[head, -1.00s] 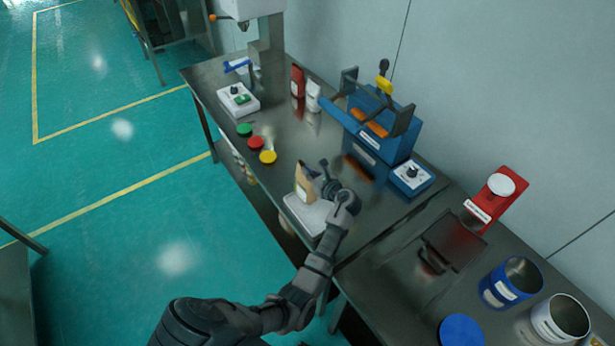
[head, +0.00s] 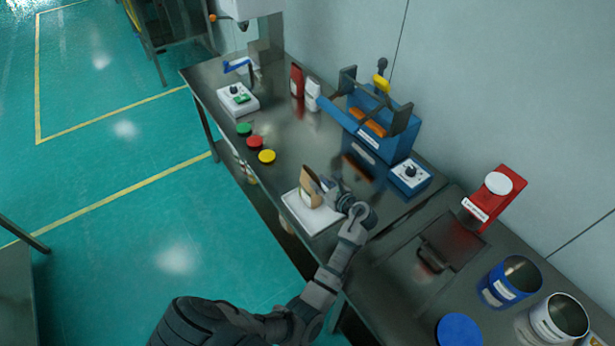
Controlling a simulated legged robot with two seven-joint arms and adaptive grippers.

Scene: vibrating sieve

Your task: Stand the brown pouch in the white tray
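The brown pouch (head: 309,188) is upright, with a slight tilt, at the white tray (head: 312,217) near the bench's front edge. Its lower end shows over the tray floor; whether it rests there or hangs just above cannot be told. My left gripper (head: 324,187) is at the pouch's right side, close against it. Its fingertips are small and partly hidden by the pouch, so I cannot tell whether they grip it. My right gripper is not in view.
Yellow (head: 267,157), red (head: 255,142) and green (head: 244,129) discs lie left of the tray. A blue machine (head: 384,135) and a control box (head: 410,174) stand behind it. Blue (head: 507,284) and white (head: 556,320) cans stand at the right.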

